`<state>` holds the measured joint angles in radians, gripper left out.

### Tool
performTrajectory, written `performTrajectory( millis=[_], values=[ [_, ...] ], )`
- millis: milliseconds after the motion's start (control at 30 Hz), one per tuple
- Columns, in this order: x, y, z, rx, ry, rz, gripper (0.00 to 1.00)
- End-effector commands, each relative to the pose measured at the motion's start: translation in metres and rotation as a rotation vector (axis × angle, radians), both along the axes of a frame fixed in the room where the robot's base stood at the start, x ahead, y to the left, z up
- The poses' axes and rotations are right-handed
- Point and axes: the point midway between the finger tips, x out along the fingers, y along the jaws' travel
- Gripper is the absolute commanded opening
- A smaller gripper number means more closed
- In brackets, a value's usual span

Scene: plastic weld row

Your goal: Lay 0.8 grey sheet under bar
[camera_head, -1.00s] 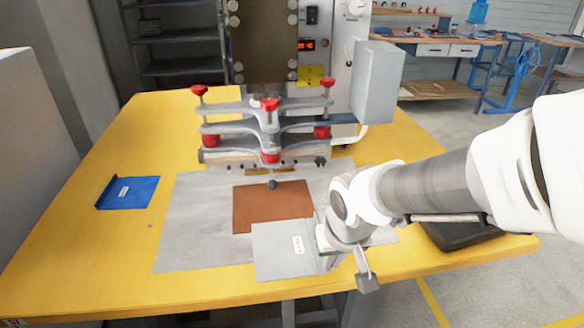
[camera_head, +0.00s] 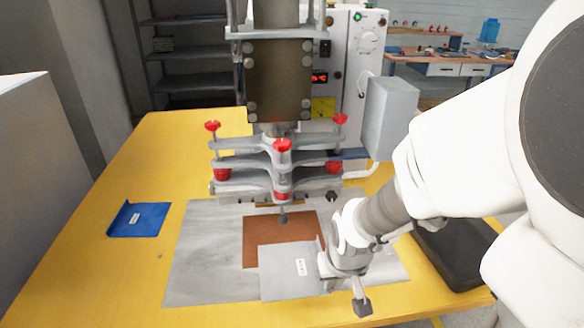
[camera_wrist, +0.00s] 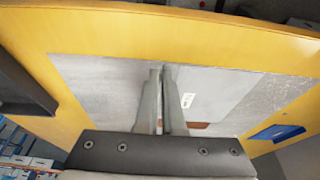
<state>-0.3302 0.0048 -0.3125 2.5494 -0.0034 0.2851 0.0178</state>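The grey sheet (camera_head: 282,276) has a small white label and overlaps the near part of a brown sheet (camera_head: 262,232). My gripper (camera_head: 326,266) is at its right edge; in the wrist view the two fingers (camera_wrist: 161,72) are close together on the edge of the grey sheet (camera_wrist: 222,92). The fingertip contact is partly hidden in the head view. The bar (camera_head: 275,204) of the welder is beyond the brown sheet, below grey clamp arms with red knobs (camera_head: 282,145). The grey sheet's far edge is on the near side of the bar.
A large grey plate (camera_head: 205,270) lies on the yellow table (camera_head: 95,265) beneath the sheets. A blue folder-like piece (camera_head: 140,220) with a label lies at left. A black tray (camera_head: 455,262) is at right. A grey box (camera_head: 388,115) stands beside the clamp.

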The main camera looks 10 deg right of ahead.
Motion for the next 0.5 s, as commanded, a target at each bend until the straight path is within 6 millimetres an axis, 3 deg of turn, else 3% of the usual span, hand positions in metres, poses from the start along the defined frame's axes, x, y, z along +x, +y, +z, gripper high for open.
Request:
performTrajectory(
  millis=[200, 500],
  values=[
    [0.004, -0.006, -0.004, -0.004, 0.007, -0.018, 0.0],
    [0.031, -0.007, -0.022, -0.003, 0.006, -0.017, 0.0]
  ],
)
